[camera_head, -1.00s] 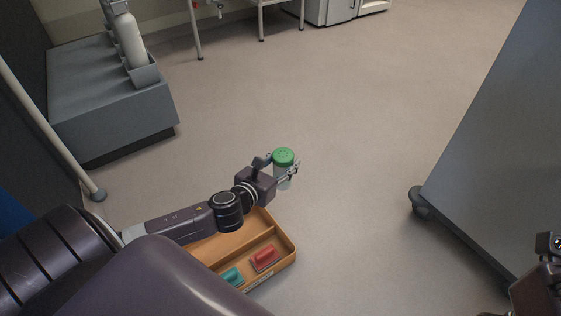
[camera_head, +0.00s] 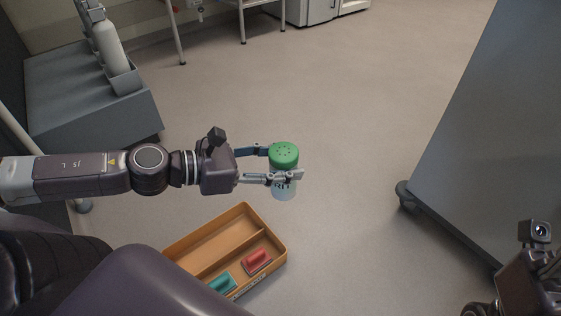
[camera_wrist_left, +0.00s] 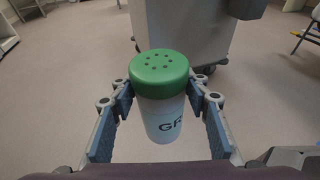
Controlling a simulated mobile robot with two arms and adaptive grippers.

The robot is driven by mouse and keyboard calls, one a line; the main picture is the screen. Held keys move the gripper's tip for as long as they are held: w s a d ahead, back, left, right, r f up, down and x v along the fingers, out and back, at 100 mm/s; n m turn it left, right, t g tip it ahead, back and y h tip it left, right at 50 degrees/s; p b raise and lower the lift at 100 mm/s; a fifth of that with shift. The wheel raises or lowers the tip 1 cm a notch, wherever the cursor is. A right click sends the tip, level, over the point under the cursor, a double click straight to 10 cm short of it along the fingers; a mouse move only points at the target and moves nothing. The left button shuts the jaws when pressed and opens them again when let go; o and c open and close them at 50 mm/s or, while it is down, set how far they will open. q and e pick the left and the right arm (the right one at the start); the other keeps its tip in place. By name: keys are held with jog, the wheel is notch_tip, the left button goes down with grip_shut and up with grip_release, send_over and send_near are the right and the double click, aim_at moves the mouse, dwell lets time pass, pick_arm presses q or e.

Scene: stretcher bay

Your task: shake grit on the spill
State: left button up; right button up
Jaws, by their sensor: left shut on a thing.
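The grit shaker (camera_head: 284,187) is a pale, see-through bottle with a green, holed lid, and it stands nearly upright in the air in the head view. My left gripper (camera_head: 278,165) is shut on it, one finger on each side. In the left wrist view the shaker (camera_wrist_left: 162,112) shows part of a label, "GR", between the fingers. My right gripper is not clearly seen; only part of the right wrist shows at the lower right edge. No spill can be made out on the floor in these views.
An orange caddy (camera_head: 204,262) with a red brush (camera_head: 257,261) and a teal brush (camera_head: 222,283) lies below the left arm. A grey wheeled unit (camera_head: 480,150) stands at right, a grey plinth (camera_head: 85,110) with a white bottle (camera_head: 110,48) at left. The floor between is clear.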

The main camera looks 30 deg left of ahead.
aim_at(289, 160)
pick_arm(q)
jog(key=s+d+r+m+g+h, duration=0.1)
jog(key=r, duration=0.1)
jog(key=s+d+r+m+g, duration=0.1)
jog(key=r, duration=0.1)
jog(key=s+d+r+m+h, duration=0.1)
jog(key=r, duration=0.1)
jog(key=shift+s+d+g+h, duration=0.1)
jog(key=shift+s+g+h, duration=0.2)
jog(key=shift+s+g, duration=0.1)
jog(key=shift+v, duration=0.8)
